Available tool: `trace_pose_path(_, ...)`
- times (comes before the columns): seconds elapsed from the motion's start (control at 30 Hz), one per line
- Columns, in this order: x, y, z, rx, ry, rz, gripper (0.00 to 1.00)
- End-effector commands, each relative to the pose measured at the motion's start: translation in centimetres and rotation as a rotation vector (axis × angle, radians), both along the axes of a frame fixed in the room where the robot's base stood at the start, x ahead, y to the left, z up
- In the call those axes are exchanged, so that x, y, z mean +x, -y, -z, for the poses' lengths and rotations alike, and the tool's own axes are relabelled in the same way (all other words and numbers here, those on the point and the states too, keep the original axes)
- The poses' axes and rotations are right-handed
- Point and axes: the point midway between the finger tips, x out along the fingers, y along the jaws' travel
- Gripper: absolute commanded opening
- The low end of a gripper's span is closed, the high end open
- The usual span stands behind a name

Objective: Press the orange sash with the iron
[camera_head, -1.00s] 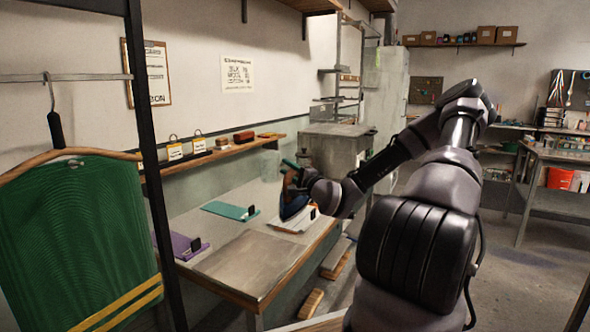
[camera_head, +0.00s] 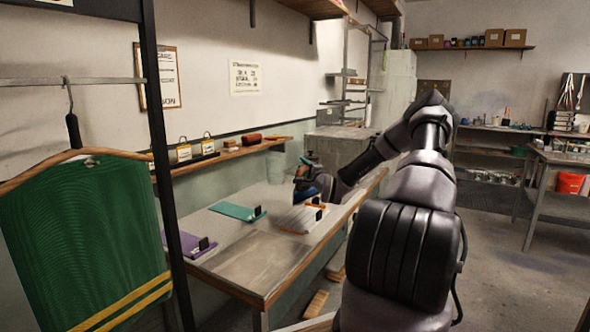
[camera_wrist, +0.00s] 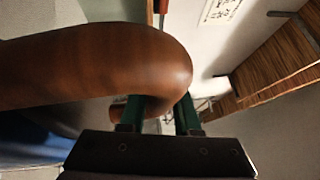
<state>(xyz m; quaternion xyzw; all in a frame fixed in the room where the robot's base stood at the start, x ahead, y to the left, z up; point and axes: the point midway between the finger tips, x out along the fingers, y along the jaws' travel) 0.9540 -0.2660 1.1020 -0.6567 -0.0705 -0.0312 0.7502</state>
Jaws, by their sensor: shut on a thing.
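The iron (camera_head: 324,186) has a dark blue body and is held over the far part of the worktable, partly hidden by my wrist. My gripper (camera_head: 305,172) is shut on its handle. In the wrist view the brown handle (camera_wrist: 100,66) lies across the green fingers of my gripper (camera_wrist: 160,112). A pale cloth lies on the table just nearer than the iron. I cannot tell whether the iron touches anything.
A teal folded cloth (camera_head: 238,211) and a purple one (camera_head: 189,244), each with a black tag, lie left on the worktable (camera_head: 262,255). A wall shelf (camera_head: 225,155) runs behind. A green garment (camera_head: 85,240) hangs at left. Open floor lies right.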

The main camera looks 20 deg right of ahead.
Motion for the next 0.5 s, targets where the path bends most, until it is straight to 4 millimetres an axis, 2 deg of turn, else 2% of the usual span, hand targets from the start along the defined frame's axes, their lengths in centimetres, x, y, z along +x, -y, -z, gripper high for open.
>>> trace_pose_path(0.23, 0.8, 1.1, 0.2, -0.002, 0.006, 0.013, 0.0)
trace_pose_path(0.5, 0.8, 1.0, 2.5, -0.002, 0.006, 0.011, 0.0)
